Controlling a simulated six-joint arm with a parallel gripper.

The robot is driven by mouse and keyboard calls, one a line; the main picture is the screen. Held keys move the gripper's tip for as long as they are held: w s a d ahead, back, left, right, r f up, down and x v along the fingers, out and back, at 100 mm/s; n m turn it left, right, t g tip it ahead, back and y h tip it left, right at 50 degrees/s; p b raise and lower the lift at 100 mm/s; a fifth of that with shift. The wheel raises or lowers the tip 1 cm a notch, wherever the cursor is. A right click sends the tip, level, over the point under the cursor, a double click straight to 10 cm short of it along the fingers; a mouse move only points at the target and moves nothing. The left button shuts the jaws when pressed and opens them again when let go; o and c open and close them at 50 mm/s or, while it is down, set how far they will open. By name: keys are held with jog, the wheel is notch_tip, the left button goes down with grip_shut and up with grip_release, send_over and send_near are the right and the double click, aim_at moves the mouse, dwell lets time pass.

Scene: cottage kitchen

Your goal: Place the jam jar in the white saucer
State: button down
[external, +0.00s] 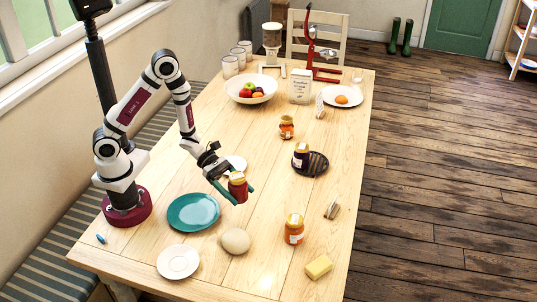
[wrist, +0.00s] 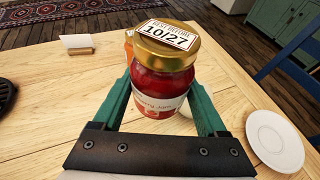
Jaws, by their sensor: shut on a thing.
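The jam jar (external: 238,188) has red contents, a gold lid and a "best before 10/27" label. My gripper (external: 231,191) is shut on it. In the wrist view the jar (wrist: 163,75) sits upright between the green fingers (wrist: 162,108), hiding part of what lies beyond. A white saucer (external: 178,262) lies at the table's near left, empty.
A teal plate (external: 194,212) lies left of the jar, a round cream object (external: 235,241) nearer. An orange jar (external: 294,229), a card holder (external: 332,209) and a yellow block (external: 318,266) stand right. A dark jar (external: 300,155) is on a black trivet (external: 318,163).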

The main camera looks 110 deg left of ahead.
jog(key=s+d+m+g+h, duration=0.35)
jog(key=d+m+h, duration=0.2)
jog(key=d, duration=0.65)
jog(key=m+g+h, duration=0.3)
jog(key=m+g, duration=0.4)
send_over(181, 260)
jog(key=f, duration=0.2)
jog(key=shift+g, duration=0.35)
notch_tip(181, 260, down, 8)
jog(key=shift+d+r, duration=0.1)
jog(key=shift+r, duration=0.15)
jog(key=shift+f, duration=0.2)
jog(key=shift+f, duration=0.1)
grip_release()
jog(key=shift+y, duration=0.25)
